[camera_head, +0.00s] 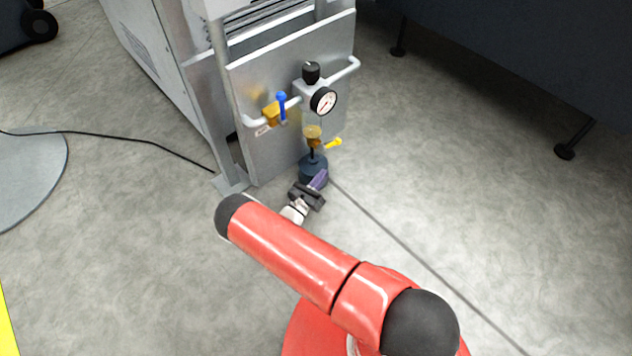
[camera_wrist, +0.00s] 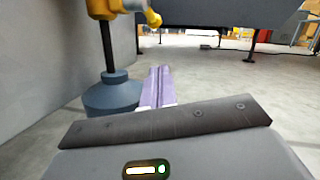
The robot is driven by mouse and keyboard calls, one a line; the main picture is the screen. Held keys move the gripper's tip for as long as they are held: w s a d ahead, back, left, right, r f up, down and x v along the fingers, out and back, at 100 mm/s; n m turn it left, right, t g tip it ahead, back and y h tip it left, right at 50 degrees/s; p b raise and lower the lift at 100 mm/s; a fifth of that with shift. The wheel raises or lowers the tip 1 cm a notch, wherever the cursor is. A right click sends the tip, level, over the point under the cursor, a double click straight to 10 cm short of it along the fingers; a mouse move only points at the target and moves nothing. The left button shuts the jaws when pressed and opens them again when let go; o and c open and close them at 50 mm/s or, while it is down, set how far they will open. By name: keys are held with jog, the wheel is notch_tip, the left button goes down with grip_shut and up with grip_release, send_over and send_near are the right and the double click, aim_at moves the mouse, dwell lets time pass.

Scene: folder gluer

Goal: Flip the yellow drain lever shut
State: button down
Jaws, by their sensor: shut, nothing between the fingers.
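The yellow drain lever (camera_head: 333,143) sticks out to the right from a brass valve (camera_head: 313,134) below the pressure gauge. In the wrist view the lever's rounded yellow end (camera_wrist: 153,18) shows at the top, beside the valve body (camera_wrist: 103,8). My gripper (camera_head: 319,178) has purple fingers and is low in front of the panel, below the lever. In the wrist view my gripper (camera_wrist: 158,75) is shut and empty, pointing forward, with the lever above its tips and apart from them. The lever's exact tilt is hard to tell.
A blue-grey drain cup (camera_wrist: 113,92) stands under the valve, close to the left of my fingers. Above are the gauge (camera_head: 323,101), black knob (camera_head: 311,72) and a blue lever (camera_head: 282,106) on a grey panel (camera_head: 255,85). Open floor (camera_head: 450,190) lies right.

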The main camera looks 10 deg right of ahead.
aim_at(330, 144)
jog(key=w+d+r, duration=0.4)
jog(key=w, duration=0.1)
jog(key=shift+w+r, duration=0.2)
jog(key=shift+w, duration=0.1)
jog(key=shift+d, duration=0.1)
jog(key=r+t+h+b, duration=0.1)
jog(key=b, duration=0.1)
jog(key=shift+w+d+b, duration=0.35)
jog(key=shift+d+b, duration=0.05)
jog(key=shift+n, duration=0.3)
